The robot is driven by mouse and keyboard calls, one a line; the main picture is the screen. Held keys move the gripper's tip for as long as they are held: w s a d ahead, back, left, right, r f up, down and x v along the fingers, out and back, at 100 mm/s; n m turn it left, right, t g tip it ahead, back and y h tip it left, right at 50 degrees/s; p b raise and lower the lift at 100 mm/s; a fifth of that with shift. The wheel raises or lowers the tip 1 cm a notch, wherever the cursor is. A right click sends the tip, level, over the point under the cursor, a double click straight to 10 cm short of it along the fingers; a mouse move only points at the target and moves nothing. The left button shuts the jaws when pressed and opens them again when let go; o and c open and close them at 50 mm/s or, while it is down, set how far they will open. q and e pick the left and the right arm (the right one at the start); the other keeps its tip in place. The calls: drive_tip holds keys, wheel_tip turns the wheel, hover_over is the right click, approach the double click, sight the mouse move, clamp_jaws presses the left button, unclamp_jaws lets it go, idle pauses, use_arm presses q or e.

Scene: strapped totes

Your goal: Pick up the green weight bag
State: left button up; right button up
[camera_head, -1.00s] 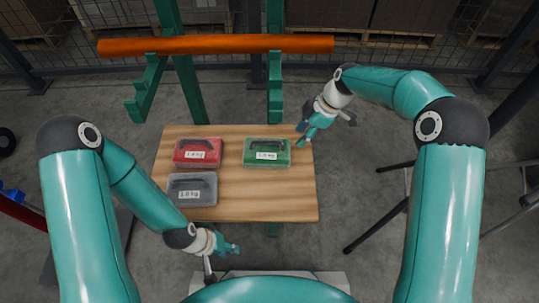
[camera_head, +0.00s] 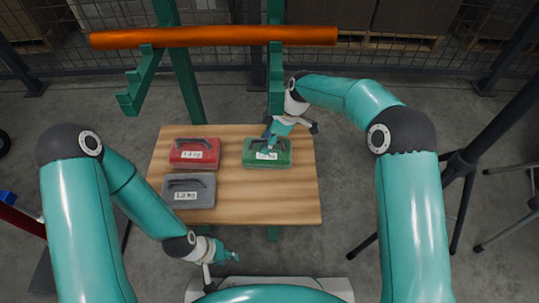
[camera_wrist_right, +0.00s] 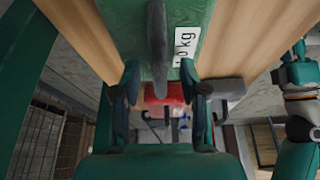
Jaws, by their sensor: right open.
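The green weight bag (camera_head: 280,159) lies on the right half of the wooden table, with a dark handle on top and a white label. My right gripper (camera_head: 268,145) is over the bag's top and hides part of it. In the right wrist view the bag (camera_wrist_right: 118,30) fills the upper middle, and my right gripper (camera_wrist_right: 160,70) is open with its fingers on either side of the dark handle (camera_wrist_right: 157,35). Whether they touch it I cannot tell. My left gripper (camera_head: 232,256) is low, in front of the table; its opening is too small to judge.
A red bag (camera_head: 195,153) and a grey bag (camera_head: 189,190) lie on the left half of the table (camera_head: 250,205). An orange bar (camera_head: 215,37) rests on green supports behind the table. A black stand (camera_head: 460,165) is at the right.

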drive_tip(key=shift+f, duration=0.15)
clamp_jaws()
drive_tip(key=shift+w, duration=0.1)
idle(0.4)
drive_tip(key=shift+r, duration=0.3)
